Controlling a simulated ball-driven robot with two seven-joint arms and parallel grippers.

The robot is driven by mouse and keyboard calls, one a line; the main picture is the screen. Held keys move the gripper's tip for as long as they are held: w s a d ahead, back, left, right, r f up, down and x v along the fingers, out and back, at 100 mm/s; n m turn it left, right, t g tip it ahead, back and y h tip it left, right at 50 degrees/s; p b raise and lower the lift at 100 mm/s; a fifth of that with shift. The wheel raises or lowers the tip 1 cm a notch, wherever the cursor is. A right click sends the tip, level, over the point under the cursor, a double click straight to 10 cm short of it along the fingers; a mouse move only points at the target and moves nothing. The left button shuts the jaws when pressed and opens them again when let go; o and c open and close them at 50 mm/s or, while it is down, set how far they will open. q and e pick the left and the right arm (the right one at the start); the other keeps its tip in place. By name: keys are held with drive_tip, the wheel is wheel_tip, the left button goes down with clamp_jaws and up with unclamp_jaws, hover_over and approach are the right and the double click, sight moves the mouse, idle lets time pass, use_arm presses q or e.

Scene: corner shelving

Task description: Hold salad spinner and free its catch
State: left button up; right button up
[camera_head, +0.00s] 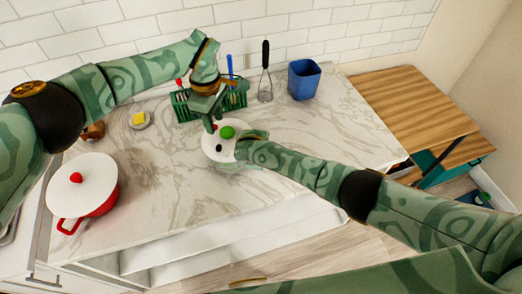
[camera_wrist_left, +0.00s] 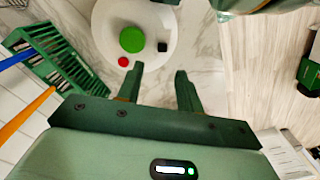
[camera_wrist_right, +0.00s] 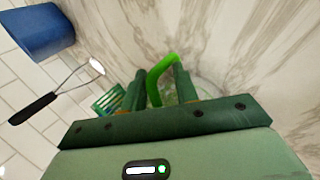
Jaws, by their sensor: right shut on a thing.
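The salad spinner (camera_head: 210,146) stands on the marble counter, with a round white lid. The lid bears a green knob (camera_head: 227,132), a black piece (camera_head: 219,148) and a red button (camera_wrist_left: 123,62); I cannot tell which is the catch. My left gripper (camera_wrist_left: 158,72) is open and empty above the lid's edge, near the red button. My right gripper (camera_wrist_right: 160,80) is shut on the spinner's green curved handle (camera_wrist_right: 163,64) at its side. In the head view my right forearm hides this grip and part of the spinner.
A green rack (camera_head: 183,108) with utensils stands behind the spinner. A masher (camera_head: 265,75) and a blue container (camera_head: 304,80) are to its right. The front middle counter is clear.

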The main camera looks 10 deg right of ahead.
use_arm(q)
clamp_jaws()
drive_tip(key=n+t+h, duration=0.2)
drive_tip(key=t+h, duration=0.2)
drive_tip(key=h, duration=0.1)
hover_over(214, 137)
wheel_tip(214, 137, down, 6)
drive_tip(key=shift+f, duration=0.25)
drive_tip(key=s+a+f+n+t+h, duration=0.2)
drive_tip(key=a+f+t+h, duration=0.1)
drive_tip(key=a+t, duration=0.7)
drive_tip(key=s+a+f+m+t+h, duration=0.1)
drive_tip(key=s+m, duration=0.4)
drive_tip(key=s, duration=0.6)
drive_tip(key=shift+s+a+f+m+h, duration=0.3)
drive_tip(key=shift+f+h, duration=0.2)
drive_tip(key=shift+f, duration=0.15)
drive_tip(key=shift+w, duration=0.1)
